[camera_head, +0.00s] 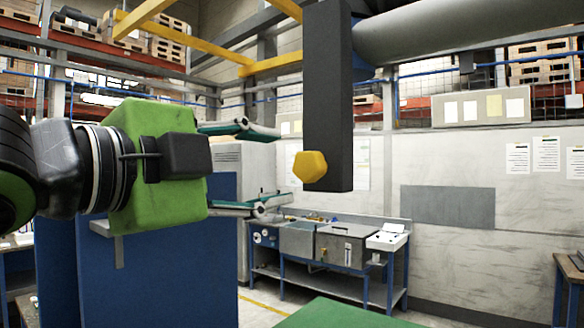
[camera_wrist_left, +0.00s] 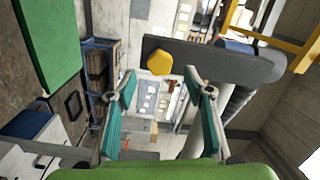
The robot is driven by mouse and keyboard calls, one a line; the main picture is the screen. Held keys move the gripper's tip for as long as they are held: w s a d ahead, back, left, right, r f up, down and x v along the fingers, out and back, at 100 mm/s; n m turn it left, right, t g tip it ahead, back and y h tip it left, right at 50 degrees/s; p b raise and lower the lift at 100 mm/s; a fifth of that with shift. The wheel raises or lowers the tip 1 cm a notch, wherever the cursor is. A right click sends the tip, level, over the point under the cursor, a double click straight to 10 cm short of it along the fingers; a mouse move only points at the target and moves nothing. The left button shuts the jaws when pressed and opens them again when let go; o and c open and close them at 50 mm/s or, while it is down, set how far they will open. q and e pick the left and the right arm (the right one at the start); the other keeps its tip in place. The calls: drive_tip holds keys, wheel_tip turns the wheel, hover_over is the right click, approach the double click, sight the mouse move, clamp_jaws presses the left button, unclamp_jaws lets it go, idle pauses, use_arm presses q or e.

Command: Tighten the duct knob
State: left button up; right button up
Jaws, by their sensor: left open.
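The duct knob (camera_head: 310,167) is a yellow faceted knob on the lower end of a dark upright bar (camera_head: 327,95). My left gripper (camera_head: 283,170) reaches in from the left with its two green fingers spread wide, one above and one below the knob's height. In the head view the fingertips end just left of the knob and appear apart from it. In the left wrist view the knob (camera_wrist_left: 159,62) shows beyond the open fingertips (camera_wrist_left: 160,84), roughly centred between them. Nothing is between the fingers. My right gripper is not in view.
A thick grey duct (camera_head: 450,28) runs to the upper right from the bar. Yellow beams (camera_head: 225,38) cross overhead. A blue workbench (camera_head: 330,245) with metal boxes stands behind. A green surface (camera_head: 340,314) lies below. The space around the knob looks clear.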

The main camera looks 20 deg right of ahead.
use_arm(q)
drive_tip(key=v, duration=0.4)
drive_tip(key=shift+s, duration=0.1)
